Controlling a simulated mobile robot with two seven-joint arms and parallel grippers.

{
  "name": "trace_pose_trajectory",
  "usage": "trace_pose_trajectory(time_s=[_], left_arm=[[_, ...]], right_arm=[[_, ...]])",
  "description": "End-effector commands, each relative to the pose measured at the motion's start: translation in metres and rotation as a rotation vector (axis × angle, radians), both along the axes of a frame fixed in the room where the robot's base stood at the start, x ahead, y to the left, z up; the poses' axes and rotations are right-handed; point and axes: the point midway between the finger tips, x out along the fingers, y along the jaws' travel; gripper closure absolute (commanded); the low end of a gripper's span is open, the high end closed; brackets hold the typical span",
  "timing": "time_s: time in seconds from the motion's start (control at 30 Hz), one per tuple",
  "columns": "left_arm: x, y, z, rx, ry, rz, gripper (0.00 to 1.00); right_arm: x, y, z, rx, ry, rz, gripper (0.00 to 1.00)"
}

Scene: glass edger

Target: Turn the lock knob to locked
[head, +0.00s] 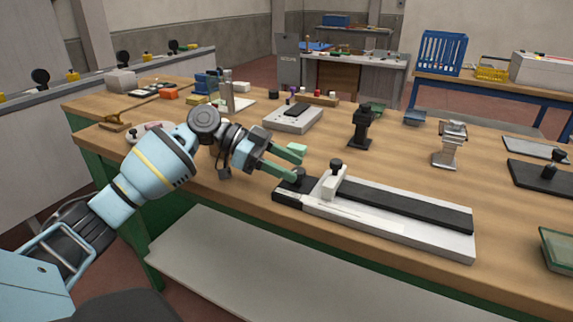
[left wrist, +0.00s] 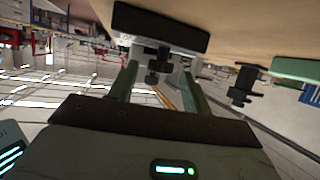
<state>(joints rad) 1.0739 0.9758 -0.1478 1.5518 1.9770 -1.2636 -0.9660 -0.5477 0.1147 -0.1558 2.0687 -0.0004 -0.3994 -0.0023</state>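A long fixture (head: 440,240) with a white base and a black strip lies near the bench's front edge. A white block on its left part carries a black knob (head: 336,164). A second low black knob (head: 298,175) is at the fixture's left end, partly hidden by a finger. I cannot tell which is the lock knob or its setting. My left gripper (head: 299,162) is open, its green fingers just left of the white block. In the left wrist view dark knobs (left wrist: 159,62) appear between the spread fingertips; contact is unclear. My right gripper is out of view.
Behind the fixture stand a black stand (head: 362,128), a silver clamp-like device (head: 450,145) and a grey box (head: 293,119). A black plate with a knob (head: 545,175) lies at right, near a green-edged tray (head: 556,250). Bare wood surrounds the fixture's far side.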

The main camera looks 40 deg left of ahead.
Motion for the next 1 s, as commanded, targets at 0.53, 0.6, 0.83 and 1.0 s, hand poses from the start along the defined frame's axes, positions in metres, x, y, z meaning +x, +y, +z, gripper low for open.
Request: trace_pose_trajectory(time_s=[0.53, 0.6, 0.83, 1.0], left_arm=[[-0.012, 0.024, 0.010, 0.001, 0.002, 0.003, 0.50], [-0.017, 0.034, 0.014, 0.001, 0.000, 0.003, 0.50], [-0.030, 0.058, 0.026, 0.000, 0.002, 0.002, 0.50], [-0.034, 0.064, 0.030, -0.001, 0.001, -0.001, 0.50]], right_arm=[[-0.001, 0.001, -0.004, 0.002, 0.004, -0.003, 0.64], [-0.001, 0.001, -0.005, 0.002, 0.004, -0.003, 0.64], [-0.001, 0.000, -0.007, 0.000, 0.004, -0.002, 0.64], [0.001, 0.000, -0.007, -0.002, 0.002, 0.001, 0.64]])
